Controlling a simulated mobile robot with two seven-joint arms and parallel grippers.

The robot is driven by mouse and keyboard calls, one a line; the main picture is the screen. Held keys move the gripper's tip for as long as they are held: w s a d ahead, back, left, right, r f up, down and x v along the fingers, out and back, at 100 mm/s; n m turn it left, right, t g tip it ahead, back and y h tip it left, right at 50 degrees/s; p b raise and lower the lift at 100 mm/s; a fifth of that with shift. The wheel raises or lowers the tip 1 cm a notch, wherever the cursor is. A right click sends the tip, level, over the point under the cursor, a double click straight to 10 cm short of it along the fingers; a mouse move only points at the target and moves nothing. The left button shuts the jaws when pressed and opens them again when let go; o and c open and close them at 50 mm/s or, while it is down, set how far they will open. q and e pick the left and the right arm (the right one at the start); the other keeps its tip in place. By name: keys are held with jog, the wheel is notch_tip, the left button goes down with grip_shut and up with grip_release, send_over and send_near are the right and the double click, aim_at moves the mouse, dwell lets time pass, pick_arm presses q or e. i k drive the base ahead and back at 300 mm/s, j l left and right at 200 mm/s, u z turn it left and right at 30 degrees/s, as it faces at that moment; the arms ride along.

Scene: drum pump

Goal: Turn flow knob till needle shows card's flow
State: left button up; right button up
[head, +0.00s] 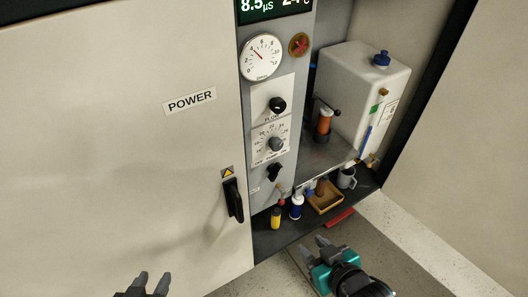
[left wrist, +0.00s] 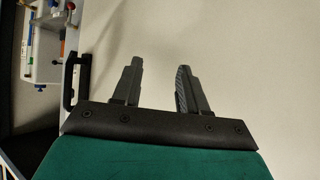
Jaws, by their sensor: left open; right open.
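The black flow knob (head: 278,104) sits on the narrow grey panel in the head view, above the label FLOW. Above it is a round white gauge (head: 261,57) with a red needle pointing up and left; its numbers are too small to read surely. I cannot make out a card with a flow value. My left gripper (head: 152,281) is open and empty at the bottom edge, in front of the POWER door; its two fingers also show in the left wrist view (left wrist: 158,85). My right gripper (head: 312,250) is open and empty, below the shelf and well below the knob.
Below the knob are a temperature dial (head: 275,144) and a black switch (head: 274,172). The POWER door (head: 120,150) has a black handle (head: 233,200). A white canister (head: 350,75), small bottles, a tray (head: 325,198) and a mug (head: 346,178) stand right of the panel.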

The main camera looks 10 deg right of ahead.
aim_at(277, 104)
jog(key=k+l+z, duration=0.1)
jog(key=l+z, duration=0.35)
jog(key=l, duration=0.15)
jog(key=l+z, duration=0.45)
jog(key=l, duration=0.15)
